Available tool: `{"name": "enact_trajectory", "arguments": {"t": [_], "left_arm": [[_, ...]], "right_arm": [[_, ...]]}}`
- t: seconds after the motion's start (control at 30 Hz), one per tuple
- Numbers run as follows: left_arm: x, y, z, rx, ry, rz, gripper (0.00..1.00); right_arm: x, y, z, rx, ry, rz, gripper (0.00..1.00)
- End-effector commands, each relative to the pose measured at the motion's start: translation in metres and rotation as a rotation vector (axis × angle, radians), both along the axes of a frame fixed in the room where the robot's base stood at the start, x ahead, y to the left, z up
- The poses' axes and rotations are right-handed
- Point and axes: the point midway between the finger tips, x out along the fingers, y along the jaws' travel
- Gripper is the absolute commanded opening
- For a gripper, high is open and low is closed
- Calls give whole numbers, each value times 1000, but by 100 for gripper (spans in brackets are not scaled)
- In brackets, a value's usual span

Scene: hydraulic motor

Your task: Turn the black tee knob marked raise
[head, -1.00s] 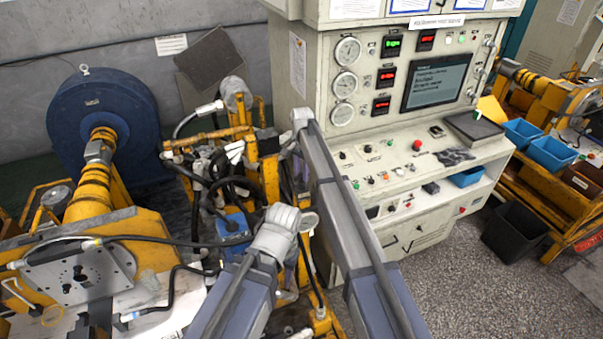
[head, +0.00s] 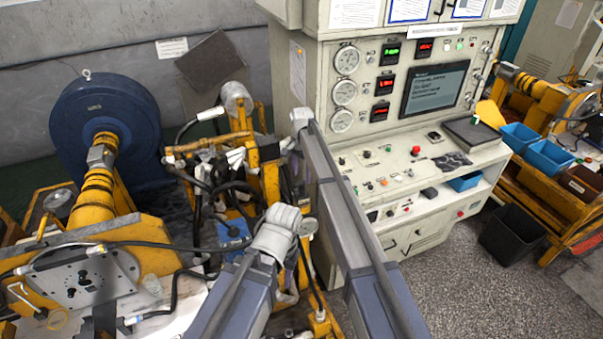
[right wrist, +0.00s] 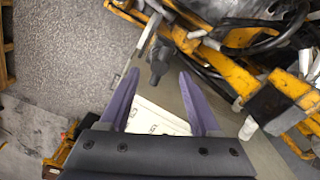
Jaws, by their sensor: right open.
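In the head view, small black knobs (head: 367,153) stand on the sloping desk of the beige control console (head: 480,160), among lamps and buttons. Their labels are too small to read, so I cannot tell which is marked raise. My right gripper (right wrist: 158,90) is open in the right wrist view, its two purple fingers apart with nothing held between them. A dark grey fitting (right wrist: 158,62) shows just beyond the fingertips; I cannot tell what it belongs to. My arms cover part of the console's left side in the head view. My left gripper is not visible.
Yellow machinery with black hoses (head: 235,190) stands left of the console, close to my arms. A large blue wheel (head: 105,125) is at the far left. A black bin (head: 508,235) and blue trays (head: 550,155) are at the right. Speckled floor (head: 450,290) is open in front.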

Motion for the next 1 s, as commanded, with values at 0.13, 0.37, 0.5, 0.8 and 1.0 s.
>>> {"name": "enact_trajectory", "arguments": {"t": [0.13,0.37,0.5,0.8,1.0], "left_arm": [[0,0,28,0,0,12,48],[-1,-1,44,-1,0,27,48],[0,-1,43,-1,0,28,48],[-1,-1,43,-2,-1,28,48],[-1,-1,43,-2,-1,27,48]], "right_arm": [[0,0,28,0,0,0,64],[0,0,44,0,0,0,64],[0,0,43,0,0,0,64],[0,0,43,0,0,0,64],[-43,-28,43,1,-8,70,64]]}}
